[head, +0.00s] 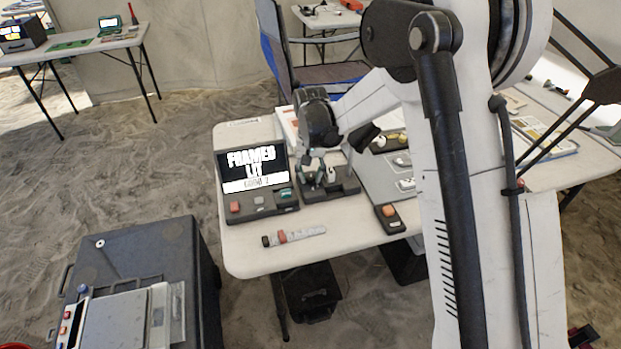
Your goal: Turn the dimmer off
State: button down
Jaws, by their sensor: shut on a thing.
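My gripper (318,178) points down at a dark control box (345,188) on the white table. Its fingers are closed on what looks like the dimmer knob on that box; the knob itself is mostly hidden by the fingers. A small white part (331,174) stands on the box just right of the fingers. A screen unit (252,167) stands directly left of the box. It is lit and shows large white lettering that seems to read "FRAMES LIT", with a white band below. Red, grey and green buttons sit on its base.
A small box with an orange knob (389,218) and a grey panel (375,175) are to the right. A dark case (140,255) stands at lower left.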

aim_at(310, 177)
jog(key=n+b, duration=0.1)
jog(key=n, duration=0.4)
jog(key=shift+b, duration=0.35)
dwell(0.4)
jog(key=c, duration=1.5)
grip_release()
notch_tip(310, 177, up, 12)
jog(key=shift+r, duration=0.1)
